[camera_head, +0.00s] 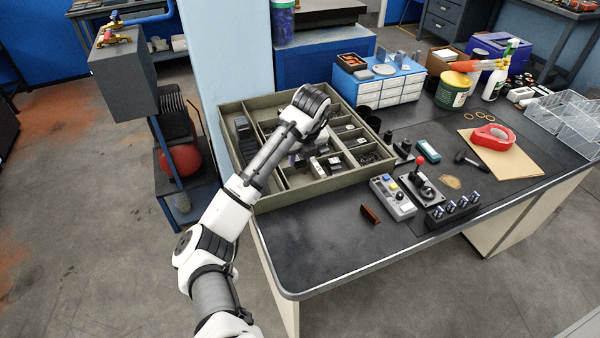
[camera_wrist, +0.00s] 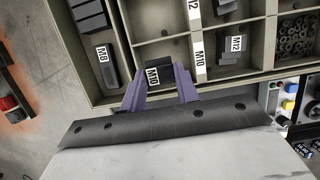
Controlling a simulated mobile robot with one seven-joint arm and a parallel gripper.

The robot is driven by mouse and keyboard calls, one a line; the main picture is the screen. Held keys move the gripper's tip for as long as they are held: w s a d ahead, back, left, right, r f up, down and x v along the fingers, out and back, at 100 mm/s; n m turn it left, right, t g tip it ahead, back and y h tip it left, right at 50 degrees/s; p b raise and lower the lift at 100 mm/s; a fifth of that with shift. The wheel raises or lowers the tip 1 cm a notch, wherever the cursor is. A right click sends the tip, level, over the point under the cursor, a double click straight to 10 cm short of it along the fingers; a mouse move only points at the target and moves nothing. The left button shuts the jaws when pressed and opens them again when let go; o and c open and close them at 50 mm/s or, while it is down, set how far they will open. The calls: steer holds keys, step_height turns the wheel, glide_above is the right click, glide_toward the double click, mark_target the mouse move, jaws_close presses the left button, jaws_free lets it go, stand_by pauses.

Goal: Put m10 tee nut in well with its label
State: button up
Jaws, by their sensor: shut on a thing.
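The M10 tee nut (camera_wrist: 153,74), a black block with a white M10 label, is between the purple fingers of my gripper (camera_wrist: 159,73) in the wrist view. My gripper is shut on it, at the near side of an empty-looking compartment. Whether the nut touches the compartment floor I cannot tell. A white M10 label (camera_wrist: 198,54) is on the divider just right of that compartment. The sorting tray (camera_head: 345,182) is olive-grey with several wells. In the head view my arm covers much of the nut and fingers.
An M8 block (camera_wrist: 103,54) lies in the well to the left, and M12 blocks (camera_wrist: 234,44) lie in the well to the right. Small round parts (camera_wrist: 292,38) fill another well. A button box (camera_head: 392,197) and a joystick (camera_head: 421,182) stand right of the tray.

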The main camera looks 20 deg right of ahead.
mark_target(298, 182)
steer(key=shift+f+p, duration=0.65)
steer(key=shift+f, duration=3)
steer(key=shift+f, duration=0.1)
steer(key=o, duration=0.8)
steer(key=shift+c, duration=0.2)
steer(key=b+v, duration=0.2)
steer(key=v, duration=1)
